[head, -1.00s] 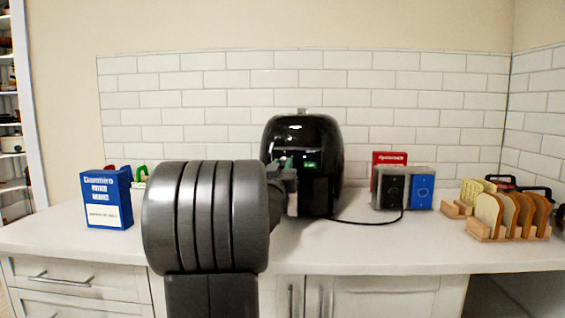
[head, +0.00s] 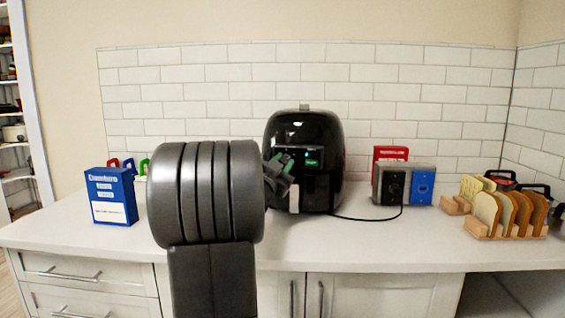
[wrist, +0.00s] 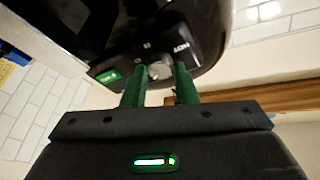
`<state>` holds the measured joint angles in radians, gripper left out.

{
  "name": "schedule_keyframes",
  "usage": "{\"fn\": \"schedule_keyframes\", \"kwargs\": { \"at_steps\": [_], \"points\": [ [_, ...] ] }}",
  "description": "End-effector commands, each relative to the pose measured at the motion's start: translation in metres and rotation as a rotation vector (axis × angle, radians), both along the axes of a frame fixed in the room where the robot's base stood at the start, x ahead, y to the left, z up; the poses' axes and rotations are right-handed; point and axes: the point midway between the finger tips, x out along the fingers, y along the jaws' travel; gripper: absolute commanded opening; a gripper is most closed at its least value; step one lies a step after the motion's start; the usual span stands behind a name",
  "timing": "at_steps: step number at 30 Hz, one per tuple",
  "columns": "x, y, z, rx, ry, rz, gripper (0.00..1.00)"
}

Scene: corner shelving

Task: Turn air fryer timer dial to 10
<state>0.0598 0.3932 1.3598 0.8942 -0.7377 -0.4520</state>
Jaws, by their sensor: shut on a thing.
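The black air fryer (head: 318,135) stands on the counter against the tiled wall. Its front panel carries a green label and a small lit display. In the wrist view the air fryer (wrist: 205,35) fills the top of the picture, and the silvery timer dial (wrist: 159,71) sits between my green fingers. My gripper (wrist: 160,80) is shut on the dial, one finger on each side. In the head view my gripper (head: 280,165) is at the fryer's front left and the dial is hidden behind it. I cannot read which number the dial points to.
A blue box (head: 111,196) stands on the left of the counter. A black and blue boxed device (head: 404,186) and a red box (head: 388,153) stand right of the fryer, with a black cord between. A wooden rack of bread slices (head: 508,216) is at the right.

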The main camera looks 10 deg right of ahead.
Motion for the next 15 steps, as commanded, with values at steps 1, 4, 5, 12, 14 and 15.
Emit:
{"fn": "schedule_keyframes", "kwargs": {
  "at_steps": [1,4,5,12,14,15],
  "points": [
    [0.0,-0.0001,-0.0006,0.003,0.0,-0.001,0.03],
    [0.0,-0.0001,-0.0009,0.004,-0.001,0.0,0.03],
    [0.0,-0.0001,-0.0009,0.004,-0.001,0.0,0.03],
    [0.0,-0.0002,-0.001,0.004,0.0,0.0,0.3],
    [-0.0001,-0.0002,-0.0009,0.004,0.0,0.0,0.42],
    [0.0,-0.0002,-0.0008,0.004,0.0,0.0,0.47]
  ]
}}
